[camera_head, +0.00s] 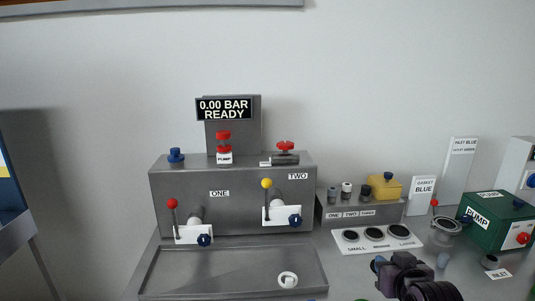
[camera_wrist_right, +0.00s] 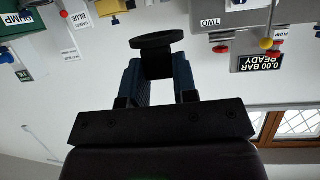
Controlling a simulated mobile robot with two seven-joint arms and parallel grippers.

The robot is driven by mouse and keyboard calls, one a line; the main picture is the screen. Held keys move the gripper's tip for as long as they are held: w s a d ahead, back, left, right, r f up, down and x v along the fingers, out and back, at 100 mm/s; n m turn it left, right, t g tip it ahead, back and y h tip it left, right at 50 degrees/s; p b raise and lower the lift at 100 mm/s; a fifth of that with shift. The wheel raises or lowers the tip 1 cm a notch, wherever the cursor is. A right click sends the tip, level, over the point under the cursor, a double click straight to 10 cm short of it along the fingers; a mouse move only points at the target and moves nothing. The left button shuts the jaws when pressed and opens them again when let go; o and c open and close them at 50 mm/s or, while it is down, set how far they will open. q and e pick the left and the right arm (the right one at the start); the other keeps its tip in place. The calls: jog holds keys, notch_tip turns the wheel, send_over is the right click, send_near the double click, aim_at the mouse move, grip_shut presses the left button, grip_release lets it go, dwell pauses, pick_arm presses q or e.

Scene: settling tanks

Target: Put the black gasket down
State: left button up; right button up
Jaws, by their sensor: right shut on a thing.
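My right gripper (camera_wrist_right: 158,74) is shut on the black gasket (camera_wrist_right: 157,41), a dark round disc with a block-like grip between the two blue fingers in the right wrist view. The right gripper also shows in the head view (camera_head: 390,266) at the bottom right, above the bench; the gasket cannot be made out there. A white board (camera_head: 377,246) marked SMALL and LARGE lies behind it, with three dark round spots in a row; I cannot tell whether they are gaskets or recesses. My left gripper is not in view.
A grey two-station rig (camera_head: 235,183) with a tray (camera_head: 232,270) stands left; a white ring (camera_head: 288,280) lies in the tray. A glass-like jar (camera_head: 444,232) and green PUMP box (camera_head: 497,222) stand right. A grey rack (camera_head: 350,212) with a yellow block (camera_head: 385,188) stands behind the board.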

jog(key=s+a+f, duration=0.3)
jog(key=s+a, duration=0.3)
jog(key=w+d+r, duration=0.1)
jog(key=w+d, duration=0.1)
jog(key=w+d+r, duration=0.1)
jog(key=w+d, duration=0.2)
jog(key=w+d+r, duration=0.1)
jog(key=w+d, duration=0.1)
jog(key=d, duration=0.1)
jog(key=shift+w+d+r, duration=0.1)
jog(key=shift+w+r, duration=0.1)
jog(key=shift+w, duration=0.15)
jog(key=w+d+f, duration=0.2)
jog(key=w+d, duration=0.2)
jog(key=d, duration=0.5)
jog(key=shift+w+f, duration=0.3)
jog(key=shift+w, duration=0.1)
jog(key=shift+d, duration=0.15)
notch_tip(320, 180, down, 20)
jog(key=shift+r+b, duration=0.2)
jog(key=shift+b, duration=0.35)
